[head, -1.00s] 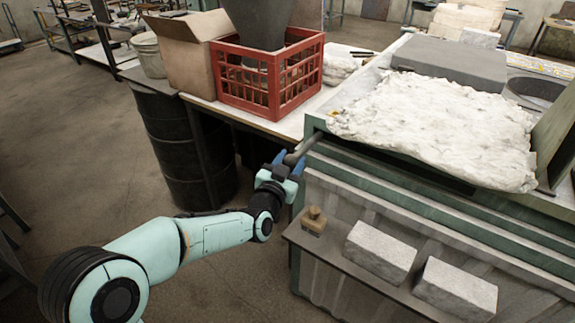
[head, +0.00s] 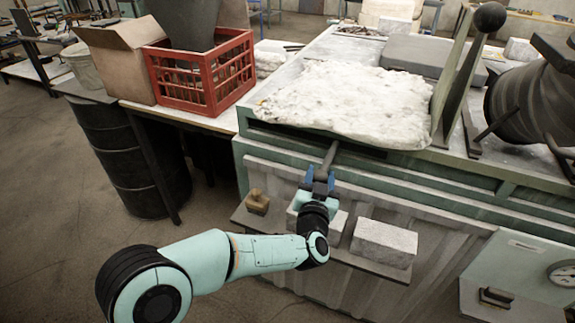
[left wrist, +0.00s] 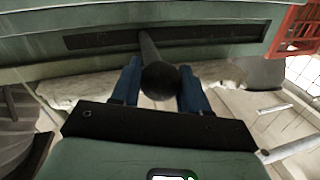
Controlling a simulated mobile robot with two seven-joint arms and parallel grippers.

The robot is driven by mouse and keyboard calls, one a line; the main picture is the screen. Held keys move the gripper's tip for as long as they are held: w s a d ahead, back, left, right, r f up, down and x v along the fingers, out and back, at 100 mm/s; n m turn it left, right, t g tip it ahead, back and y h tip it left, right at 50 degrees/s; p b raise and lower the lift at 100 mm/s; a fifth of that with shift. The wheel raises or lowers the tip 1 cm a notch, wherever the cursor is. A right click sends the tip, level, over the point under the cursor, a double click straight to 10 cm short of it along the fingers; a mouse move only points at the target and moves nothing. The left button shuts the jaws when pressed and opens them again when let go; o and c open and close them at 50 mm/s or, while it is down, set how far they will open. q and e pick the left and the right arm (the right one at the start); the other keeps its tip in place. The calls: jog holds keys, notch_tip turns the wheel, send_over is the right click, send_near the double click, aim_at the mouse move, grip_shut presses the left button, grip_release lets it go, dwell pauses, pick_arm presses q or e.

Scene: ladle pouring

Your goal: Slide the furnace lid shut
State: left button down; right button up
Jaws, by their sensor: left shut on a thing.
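The furnace (head: 400,185) is a green bench-like body with a ribbed front. A grey rod handle (head: 331,153) sticks out of a dark slot below its top edge, right of the left corner. My left gripper (head: 319,180), with blue fingers, is shut on this handle. In the left wrist view the rod (left wrist: 149,48) and its dark round end lie between the fingers (left wrist: 160,85), and the long slot (left wrist: 215,36) runs behind. The lid itself is not clearly seen; a white blanket (head: 345,103) covers the top above the slot. The furnace mouth is hidden now. My right gripper is not in view.
A shelf (head: 285,232) on the furnace front holds pale blocks (head: 384,243) and a small wooden-handled tool (head: 257,201), close below my left arm. An upright plate (head: 462,85) and dark vessel (head: 530,105) stand right. A red crate (head: 202,75) is left on a table.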

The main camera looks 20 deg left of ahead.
pick_arm(q)
jog(key=s+d+p, duration=0.1)
jog(key=d, duration=1.1)
jog(key=shift+d+p, duration=0.35)
jog(key=shift+p, duration=0.05)
jog(key=c, duration=0.7)
grip_release()
jog(key=shift+d, duration=0.1)
jog(key=shift+o, duration=0.5)
jog(key=s+d+b, duration=0.1)
jog(key=s+b, duration=0.1)
jog(key=s, duration=1.1)
jog(key=shift+d, duration=0.3)
